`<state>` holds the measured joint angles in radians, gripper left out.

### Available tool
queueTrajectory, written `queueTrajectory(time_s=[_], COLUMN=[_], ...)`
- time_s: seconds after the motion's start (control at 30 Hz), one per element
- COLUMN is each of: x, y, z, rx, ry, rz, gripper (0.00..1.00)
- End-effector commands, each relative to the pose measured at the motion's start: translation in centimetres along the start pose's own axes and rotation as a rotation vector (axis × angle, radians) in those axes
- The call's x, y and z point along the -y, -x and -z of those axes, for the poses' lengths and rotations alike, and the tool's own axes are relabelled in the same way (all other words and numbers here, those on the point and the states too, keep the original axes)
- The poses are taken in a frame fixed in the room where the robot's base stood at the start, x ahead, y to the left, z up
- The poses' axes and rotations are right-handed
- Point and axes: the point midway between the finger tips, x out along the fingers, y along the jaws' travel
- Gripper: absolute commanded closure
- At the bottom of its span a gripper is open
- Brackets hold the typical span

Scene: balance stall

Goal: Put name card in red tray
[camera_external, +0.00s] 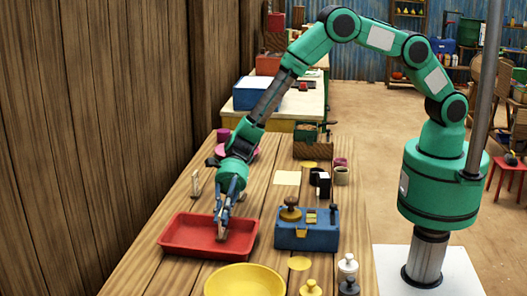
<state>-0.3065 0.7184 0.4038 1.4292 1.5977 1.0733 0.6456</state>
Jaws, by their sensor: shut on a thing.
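The red tray (172,240) lies on the wooden table at the front left, beside the plank wall. My gripper (222,218) reaches down over the tray and is shut on a small, thin, brownish-grey piece (221,233), which I take to be the name card. The piece is mostly hidden by the fingers. It is within the tray's outline, low over its floor; I cannot tell whether it touches the tray.
A yellow bowl (245,281) stands in front of the tray. A blue balance box (306,236) with brass parts stands to its right. Several knobbed weights (348,267) stand at the front right. A flat cream sheet (287,177) and dark cups (322,187) lie farther back.

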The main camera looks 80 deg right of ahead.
Motion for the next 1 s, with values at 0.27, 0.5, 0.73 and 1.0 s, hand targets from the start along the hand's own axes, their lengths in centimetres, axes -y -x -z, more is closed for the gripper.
queueTrajectory(time_s=[0.27, 0.5, 0.73, 1.0], x=[0.0, 0.0, 0.1, 0.1], y=[0.0, 0.0, 1.5, 5.6], z=[0.1, -0.1, -0.3, -0.4], rx=[0.000, 0.000, 0.001, 0.001], ry=[0.000, 0.000, 0.000, -0.001], rz=[0.000, 0.000, 0.001, 0.003], gripper=[0.70, 0.70, 0.70, 0.70])
